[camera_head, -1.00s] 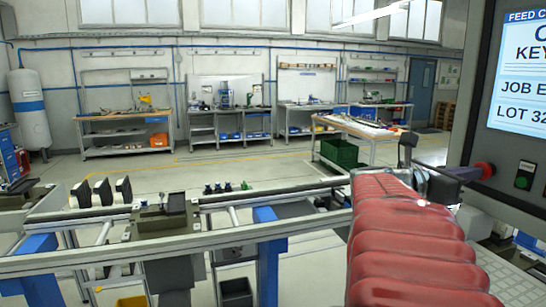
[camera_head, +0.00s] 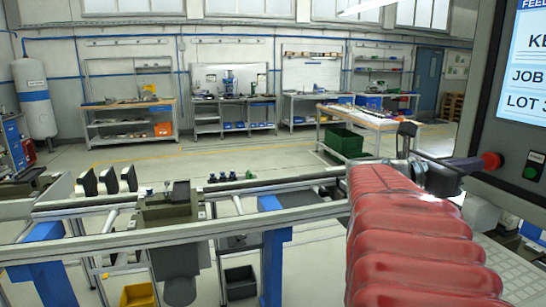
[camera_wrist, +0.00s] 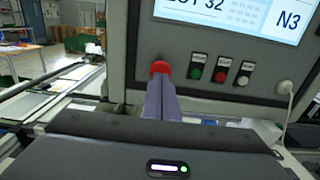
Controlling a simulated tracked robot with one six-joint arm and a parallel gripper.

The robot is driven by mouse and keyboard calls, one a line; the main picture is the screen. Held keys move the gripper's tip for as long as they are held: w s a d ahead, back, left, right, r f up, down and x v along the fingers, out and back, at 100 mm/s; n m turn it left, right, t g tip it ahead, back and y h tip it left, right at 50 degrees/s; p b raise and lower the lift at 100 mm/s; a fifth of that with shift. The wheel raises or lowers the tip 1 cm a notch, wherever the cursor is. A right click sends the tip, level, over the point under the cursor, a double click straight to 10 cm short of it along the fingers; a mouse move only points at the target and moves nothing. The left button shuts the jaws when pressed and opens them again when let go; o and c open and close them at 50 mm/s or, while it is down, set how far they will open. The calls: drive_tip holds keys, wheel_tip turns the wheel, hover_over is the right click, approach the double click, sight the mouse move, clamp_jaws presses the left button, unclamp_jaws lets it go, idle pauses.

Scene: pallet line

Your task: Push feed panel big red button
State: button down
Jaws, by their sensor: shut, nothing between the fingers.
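The big red button (camera_head: 491,161) sits at the left end of the feed panel (camera_head: 505,128), under its screen. In the wrist view the red button (camera_wrist: 160,68) shows straight beyond my gripper (camera_wrist: 160,85), whose purple fingers are shut and empty. The fingertips overlap the button's lower edge in that view; whether they touch it I cannot tell. In the head view my gripper (camera_head: 478,164) points right at the button, at about its height. Right of the button in the wrist view are a small green button (camera_wrist: 194,74), a small red button (camera_wrist: 219,76) and a white one (camera_wrist: 243,80).
A conveyor rail (camera_head: 180,236) with dark fixtures runs across the front left. A white cable plug (camera_wrist: 285,87) hangs at the panel's right. A keyboard (camera_head: 508,264) lies below the panel. Workbenches stand along the far wall, beyond open floor.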

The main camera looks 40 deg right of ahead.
drive_tip(key=v, duration=1.1)
drive_tip(key=shift+a+f, duration=0.15)
idle(0.3)
drive_tip(key=w+a+f+m+t+y, duration=0.3)
drive_tip(key=w+a+f+t+y, duration=0.15)
drive_tip(key=a+f, duration=0.5)
drive_tip(key=w+a+f+m+t+y, duration=0.3)
drive_tip(key=w+a+f+t, duration=0.15)
drive_tip(key=a+f, duration=0.45)
drive_tip(key=w+a+f+m+t+y, duration=0.2)
drive_tip(key=a+f+m+y, duration=0.1)
drive_tip(key=a, duration=0.8)
drive_tip(key=w+a+f+m+t+y, duration=0.2)
drive_tip(key=a+f+m+y, duration=0.2)
drive_tip(key=a, duration=0.8)
drive_tip(key=shift+a+f+y, duration=0.2)
drive_tip(key=shift+f+y, duration=0.7)
drive_tip(key=shift+y, duration=0.05)
drive_tip(key=shift+w, duration=0.15)
